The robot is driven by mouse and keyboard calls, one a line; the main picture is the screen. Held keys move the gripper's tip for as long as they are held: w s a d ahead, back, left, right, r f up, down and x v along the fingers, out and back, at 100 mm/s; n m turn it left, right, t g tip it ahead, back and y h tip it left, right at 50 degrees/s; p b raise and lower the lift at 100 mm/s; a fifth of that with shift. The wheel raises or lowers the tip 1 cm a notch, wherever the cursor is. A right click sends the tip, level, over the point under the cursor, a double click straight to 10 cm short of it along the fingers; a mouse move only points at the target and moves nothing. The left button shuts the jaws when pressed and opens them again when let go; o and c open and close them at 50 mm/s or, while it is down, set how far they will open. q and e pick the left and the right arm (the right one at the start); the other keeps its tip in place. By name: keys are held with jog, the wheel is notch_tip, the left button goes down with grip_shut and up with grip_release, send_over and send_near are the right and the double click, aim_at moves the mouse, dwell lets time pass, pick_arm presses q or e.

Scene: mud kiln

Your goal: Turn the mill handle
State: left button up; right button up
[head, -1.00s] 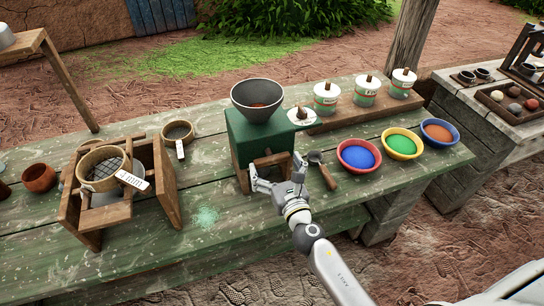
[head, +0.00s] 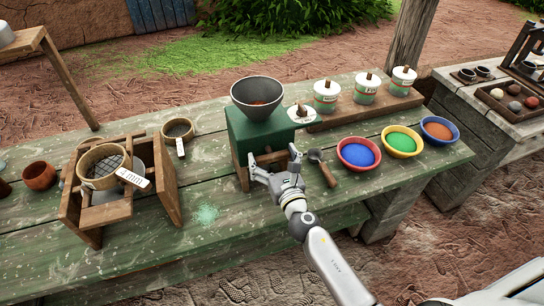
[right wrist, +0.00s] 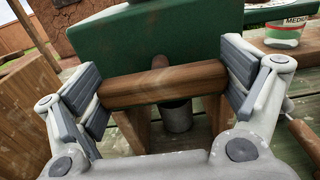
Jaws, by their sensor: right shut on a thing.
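The mill is a green box (head: 258,134) on wooden legs, with a dark metal hopper (head: 257,100) on top holding a little orange-brown material. A round white disc with a wooden peg (head: 301,117) sits at its upper right. The mill's handle, a wooden bar (right wrist: 165,85), lies across the front in the right wrist view. My right gripper (head: 273,166) is at the mill's front; in the right wrist view its pads (right wrist: 165,82) are shut on the bar's two ends. A metal cylinder (right wrist: 178,116) shows below the bar. My left gripper is out of view.
A scoop (head: 328,176) and bowls of blue (head: 358,155), green (head: 402,142) and orange (head: 438,131) powder lie right of the mill. Several labelled jars (head: 365,88) stand behind.

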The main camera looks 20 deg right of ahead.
jog(key=shift+m, duration=0.3)
jog(key=m, duration=0.2)
jog(key=shift+f+m+b, duration=0.1)
jog(key=shift+m+b, duration=0.3)
jog(key=m+b, duration=0.1)
jog(key=m, duration=0.3)
jog(key=shift+m, duration=0.3)
jog(key=m, duration=0.3)
jog(key=shift+d+m, duration=0.1)
jog(key=shift+m, duration=0.2)
jog(key=m, duration=0.3)
jog(key=shift+m+b, duration=0.3)
jog(key=shift+b, duration=0.1)
jog(key=m, duration=0.3)
jog(key=shift+f+m, duration=0.1)
jog(key=shift+m, duration=0.2)
jog(key=m, duration=0.3)
jog(key=shift+m, duration=0.4)
jog(key=m+p, duration=0.1)
jog(key=m, duration=0.2)
jog(key=shift+f+m, duration=0.1)
jog(key=shift+m, duration=1.9)
